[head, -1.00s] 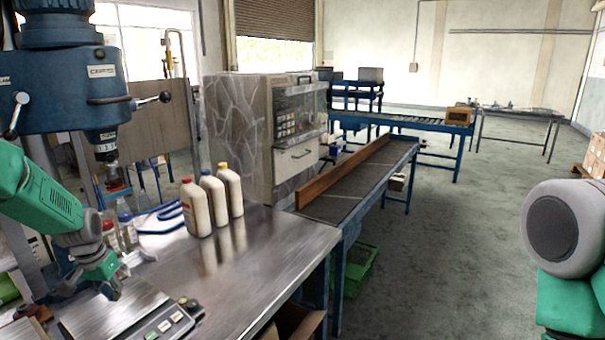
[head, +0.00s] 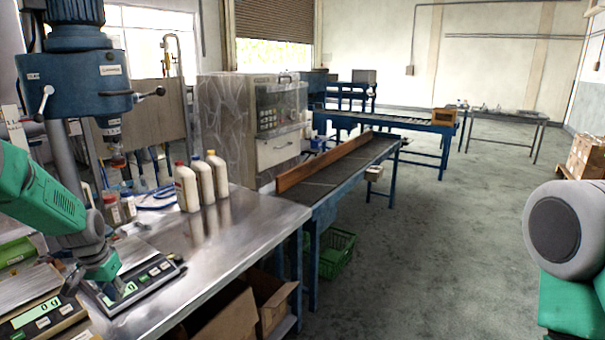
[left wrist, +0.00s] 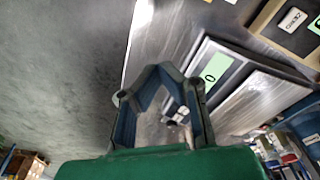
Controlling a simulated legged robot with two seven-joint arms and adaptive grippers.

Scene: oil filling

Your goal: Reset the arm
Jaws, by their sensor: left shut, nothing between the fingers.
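My left arm comes in from the left in the head view, over the metal workbench (head: 245,215). My left gripper (head: 92,288) hangs over the digital scale (head: 155,275) at the near left of the bench. In the left wrist view my left gripper (left wrist: 160,72) is shut with nothing held, and the scale (left wrist: 215,68) shows behind and beside it. I cannot tell how high the fingers are above the scale. At the right edge of the head view only a grey and green part of my right arm shows; its gripper is out of view.
Three white bottles (head: 202,183) stand on the bench beside small jars (head: 113,208). A blue drill press (head: 75,85) rises at the left. A second scale (head: 40,318) is at the lower left. A conveyor (head: 345,172) extends beyond the bench.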

